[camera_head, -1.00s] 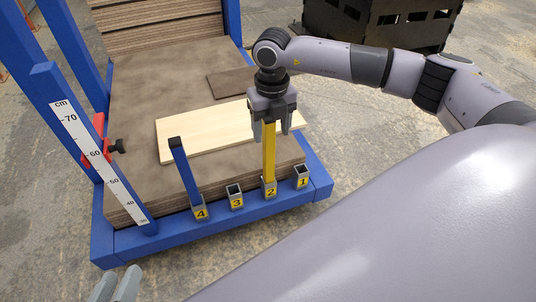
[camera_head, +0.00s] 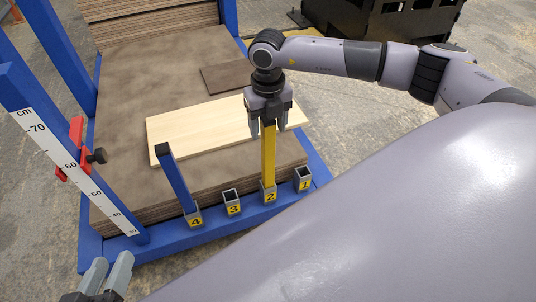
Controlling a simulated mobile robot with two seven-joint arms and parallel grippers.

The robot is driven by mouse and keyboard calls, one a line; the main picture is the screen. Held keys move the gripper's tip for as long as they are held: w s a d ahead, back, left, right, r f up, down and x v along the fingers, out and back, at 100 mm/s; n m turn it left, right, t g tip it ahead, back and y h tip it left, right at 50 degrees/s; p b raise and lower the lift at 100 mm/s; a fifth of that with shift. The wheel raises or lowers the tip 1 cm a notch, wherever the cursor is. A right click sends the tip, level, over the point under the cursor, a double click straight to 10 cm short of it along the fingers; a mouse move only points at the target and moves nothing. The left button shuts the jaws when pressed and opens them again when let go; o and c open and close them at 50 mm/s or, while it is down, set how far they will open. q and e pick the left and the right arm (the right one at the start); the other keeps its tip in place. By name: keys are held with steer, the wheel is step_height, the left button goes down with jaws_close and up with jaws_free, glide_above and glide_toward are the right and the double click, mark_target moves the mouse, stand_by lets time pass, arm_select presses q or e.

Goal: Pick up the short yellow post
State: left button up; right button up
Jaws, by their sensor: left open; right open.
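The short yellow post (camera_head: 268,158) stands upright in the socket labelled 2 (camera_head: 269,195) on the blue frame's front edge. My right gripper (camera_head: 268,122) is directly above the post, pointing down, with its fingers apart on either side of the post's top. The gripper hides the very top of the post, and I cannot tell whether the fingers touch it. My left gripper (camera_head: 106,272) is at the bottom left edge, open and empty, well away from the post and partly cut off.
A blue post (camera_head: 178,180) leans in socket 4 (camera_head: 195,219). Sockets 3 (camera_head: 232,206) and 1 (camera_head: 304,183) are empty. A pale wooden board (camera_head: 200,128) lies on the brown board stack (camera_head: 125,100) behind. A measuring scale (camera_head: 75,170) with a red slider (camera_head: 76,145) stands left.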

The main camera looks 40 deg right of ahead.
step_height(320, 180, down, 2)
steer(key=shift+f, duration=0.1)
arm_select(q)
steer(key=shift+a, duration=0.3)
arm_select(e)
jaws_close()
